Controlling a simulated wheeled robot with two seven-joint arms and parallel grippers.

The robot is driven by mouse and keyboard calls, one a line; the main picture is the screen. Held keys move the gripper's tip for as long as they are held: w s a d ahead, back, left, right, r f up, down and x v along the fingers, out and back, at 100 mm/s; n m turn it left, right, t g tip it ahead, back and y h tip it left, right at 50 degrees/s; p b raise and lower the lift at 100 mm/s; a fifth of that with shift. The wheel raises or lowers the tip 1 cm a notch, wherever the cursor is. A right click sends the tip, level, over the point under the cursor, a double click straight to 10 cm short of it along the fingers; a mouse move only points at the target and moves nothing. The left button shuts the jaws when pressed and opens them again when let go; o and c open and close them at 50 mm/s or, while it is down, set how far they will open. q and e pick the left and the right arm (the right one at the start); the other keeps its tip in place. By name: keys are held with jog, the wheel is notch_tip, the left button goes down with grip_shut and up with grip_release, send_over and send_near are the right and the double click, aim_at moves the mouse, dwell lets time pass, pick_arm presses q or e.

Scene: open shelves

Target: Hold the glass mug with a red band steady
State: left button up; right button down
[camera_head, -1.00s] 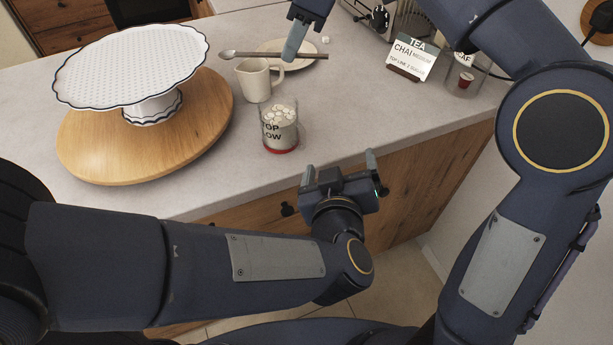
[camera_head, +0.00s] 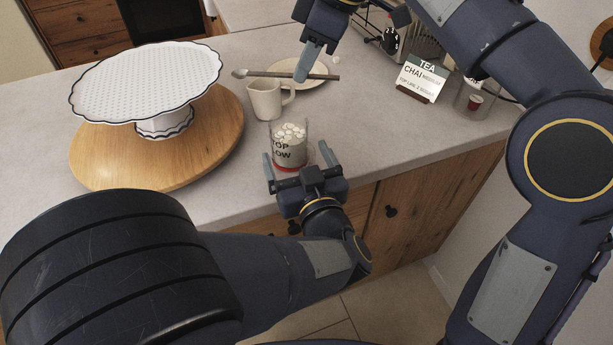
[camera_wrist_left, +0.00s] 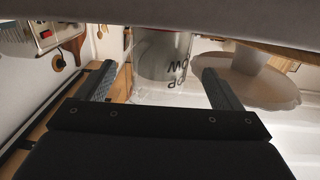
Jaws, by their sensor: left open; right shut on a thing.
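The glass mug with a red band (camera_head: 290,147) stands upright on the counter near its front edge, with white pieces inside and dark lettering on its side. It also shows upside down in the left wrist view (camera_wrist_left: 160,62). My left gripper (camera_head: 297,158) is open at the mug's front, its fingertips spread to either side of the lower mug. In the left wrist view, my left gripper (camera_wrist_left: 158,88) shows a gap between mug and right finger. My right gripper (camera_head: 309,62) is shut on a long thin spoon (camera_head: 270,74) above the counter behind the mug.
A cream jug (camera_head: 266,101) stands just behind the mug, before a plate (camera_head: 311,82). A white cake stand (camera_head: 150,85) on a round wooden board (camera_head: 215,145) is at left. A tea sign (camera_head: 420,80) and a glass jar (camera_head: 474,98) stand at right.

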pick_arm(q)
jog(key=shift+x, duration=1.35)
jog(key=shift+c, duration=0.3)
